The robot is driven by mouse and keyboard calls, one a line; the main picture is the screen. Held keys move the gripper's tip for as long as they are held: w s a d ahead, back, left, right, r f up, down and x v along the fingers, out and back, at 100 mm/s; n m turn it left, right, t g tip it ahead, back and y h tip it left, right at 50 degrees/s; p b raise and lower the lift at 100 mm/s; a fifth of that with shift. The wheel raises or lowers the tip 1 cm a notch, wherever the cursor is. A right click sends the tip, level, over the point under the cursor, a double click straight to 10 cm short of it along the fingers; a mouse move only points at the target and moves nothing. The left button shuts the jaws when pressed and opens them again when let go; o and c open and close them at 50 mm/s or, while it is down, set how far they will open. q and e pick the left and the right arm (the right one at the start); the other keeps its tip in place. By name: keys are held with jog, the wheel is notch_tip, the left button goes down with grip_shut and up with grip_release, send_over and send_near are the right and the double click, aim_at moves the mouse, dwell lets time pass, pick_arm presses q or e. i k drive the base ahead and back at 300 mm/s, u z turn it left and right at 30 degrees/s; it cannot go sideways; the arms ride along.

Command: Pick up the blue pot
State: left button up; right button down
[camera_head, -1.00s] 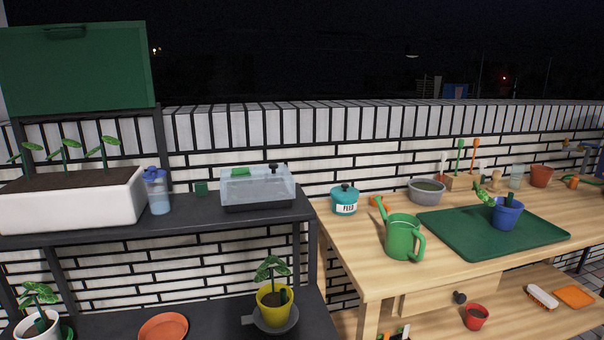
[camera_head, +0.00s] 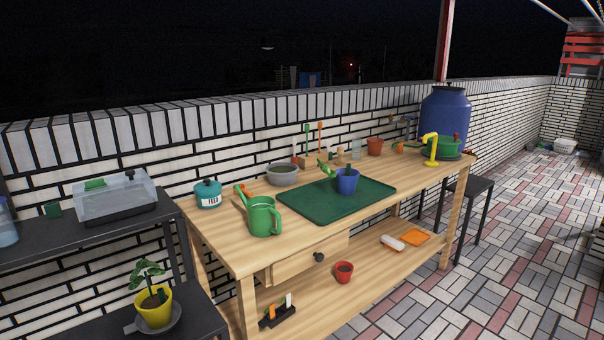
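The blue pot (camera_head: 347,182) stands upright on the green mat (camera_head: 318,209) on top of the wooden workbench. It holds a small plant with a green leaf leaning to the left and a dark green piece inside. Neither of my grippers shows in the head view.
A green watering can (camera_head: 263,217) and a teal feed tin (camera_head: 208,194) stand left of the mat. A grey bowl (camera_head: 283,176) is behind it. A dark shelf (camera_head: 90,232) adjoins at left. Paved floor (camera_head: 500,245) to the right is open.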

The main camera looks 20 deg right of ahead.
aim_at(346, 179)
jog(key=z, duration=2.05)
jog(key=i, duration=3.15)
jog(key=u, duration=2.5)
